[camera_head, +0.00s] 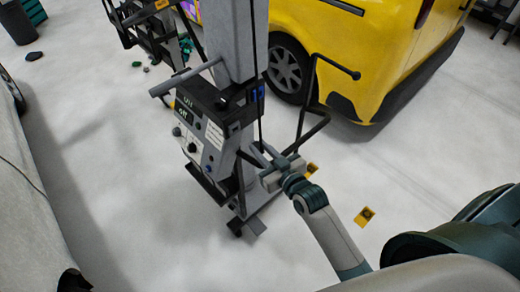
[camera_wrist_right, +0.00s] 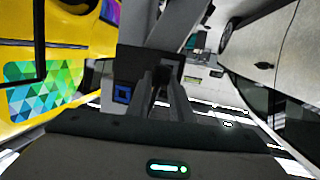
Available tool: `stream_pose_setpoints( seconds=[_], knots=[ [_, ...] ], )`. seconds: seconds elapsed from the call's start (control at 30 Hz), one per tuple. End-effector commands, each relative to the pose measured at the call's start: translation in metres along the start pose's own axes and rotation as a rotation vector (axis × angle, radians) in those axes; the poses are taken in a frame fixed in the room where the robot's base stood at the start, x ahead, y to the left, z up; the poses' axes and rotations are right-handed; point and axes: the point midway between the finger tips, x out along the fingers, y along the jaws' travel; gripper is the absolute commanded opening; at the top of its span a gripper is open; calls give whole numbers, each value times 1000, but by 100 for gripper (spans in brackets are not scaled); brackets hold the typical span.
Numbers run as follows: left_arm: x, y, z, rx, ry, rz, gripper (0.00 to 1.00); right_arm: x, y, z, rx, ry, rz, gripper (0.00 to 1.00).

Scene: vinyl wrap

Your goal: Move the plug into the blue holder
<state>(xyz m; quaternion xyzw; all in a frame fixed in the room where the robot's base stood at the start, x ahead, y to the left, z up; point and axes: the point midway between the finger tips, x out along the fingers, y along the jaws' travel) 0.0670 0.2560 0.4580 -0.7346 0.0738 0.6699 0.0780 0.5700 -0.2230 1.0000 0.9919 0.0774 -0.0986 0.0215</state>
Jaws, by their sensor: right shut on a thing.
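A grey machine on a wheeled stand (camera_head: 205,140) with a control panel is in the middle of the head view. The blue holder (camera_head: 257,92) is a small blue part on the machine's right side; it shows as a blue square in the right wrist view (camera_wrist_right: 122,93). My right gripper (camera_head: 262,158) is at the machine's lower right side, below the holder. Its fingers also show in the right wrist view (camera_wrist_right: 162,98). They are shut on the dark plug (camera_wrist_right: 167,72), which is mostly hidden between them. My left gripper is not in view.
A black bent-tube handle (camera_head: 302,110) stands out from the machine close to my right gripper. A yellow van (camera_head: 370,40) is behind at the right. A light car (camera_head: 25,210) is at the left. Yellow markers (camera_head: 365,216) lie on the floor, which is clear at the lower middle.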

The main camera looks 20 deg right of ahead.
Motion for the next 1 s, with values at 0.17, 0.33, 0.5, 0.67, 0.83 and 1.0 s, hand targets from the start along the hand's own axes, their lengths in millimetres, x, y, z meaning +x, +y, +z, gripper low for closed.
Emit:
stream_pose_setpoints(
  seconds=[0.17,0.33,0.5,0.67,0.83,1.0],
  knots=[
    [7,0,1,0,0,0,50,2,17,-6,-142,6,3,0],
    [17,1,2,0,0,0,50,2,41,-16,-469,20,23,0],
    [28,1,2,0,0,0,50,2,66,-33,-956,63,76,0],
    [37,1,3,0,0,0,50,1,84,-52,-1328,113,130,0],
    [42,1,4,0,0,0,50,-1,93,-66,-1505,144,159,0],
    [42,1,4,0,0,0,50,-2,96,-71,-1545,151,166,0]
  ],
)
